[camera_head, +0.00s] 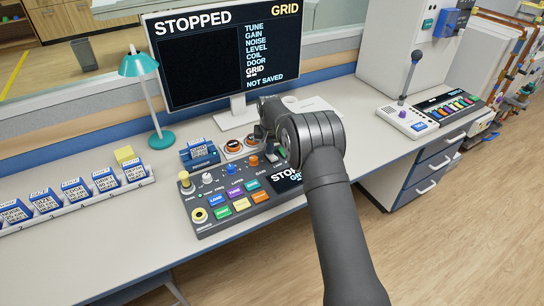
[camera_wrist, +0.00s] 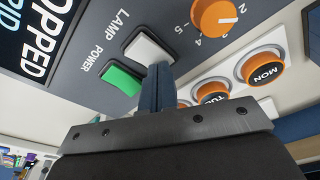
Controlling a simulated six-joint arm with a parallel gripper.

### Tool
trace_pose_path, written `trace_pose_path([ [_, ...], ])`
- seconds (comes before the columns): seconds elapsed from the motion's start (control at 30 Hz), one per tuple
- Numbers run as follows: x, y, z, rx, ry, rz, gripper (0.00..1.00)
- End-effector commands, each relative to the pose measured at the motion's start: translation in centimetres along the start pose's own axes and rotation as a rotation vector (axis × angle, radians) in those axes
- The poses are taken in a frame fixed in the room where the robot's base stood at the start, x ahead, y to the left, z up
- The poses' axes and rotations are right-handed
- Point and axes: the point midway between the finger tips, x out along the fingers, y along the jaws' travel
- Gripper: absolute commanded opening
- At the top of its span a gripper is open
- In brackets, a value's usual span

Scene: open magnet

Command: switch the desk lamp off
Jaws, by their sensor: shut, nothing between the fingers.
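The teal desk lamp (camera_head: 139,66) stands upright on the desk, left of the monitor, on a round base; whether it is lit is unclear. The control console (camera_head: 206,234) lies in front of the monitor. In the wrist view, its pale rocker switch marked LAMP (camera_wrist: 149,47) sits beside a green rocker switch marked POWER (camera_wrist: 122,79). My gripper (camera_wrist: 157,68) is shut and empty, its fingertips at the near edge of the LAMP switch; whether they touch it is unclear. In the head view my arm hides the fingertips and that switch.
An orange knob (camera_wrist: 218,17) and round orange MON (camera_wrist: 262,67) and TUE buttons sit close to the fingers. The monitor (camera_head: 210,57) stands behind the console, reading STOPPED and GRID. A rack of labelled blocks (camera_head: 75,188) is at left, a joystick box (camera_head: 408,121) at right.

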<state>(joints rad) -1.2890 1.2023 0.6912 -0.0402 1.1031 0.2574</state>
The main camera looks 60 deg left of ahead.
Motion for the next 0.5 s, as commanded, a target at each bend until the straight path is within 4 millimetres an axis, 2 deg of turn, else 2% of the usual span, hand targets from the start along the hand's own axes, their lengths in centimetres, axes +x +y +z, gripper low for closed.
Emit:
trace_pose_path([
  [0.5,-4.0,0.0,-0.6,0.000,0.002,-0.001,0.00],
])
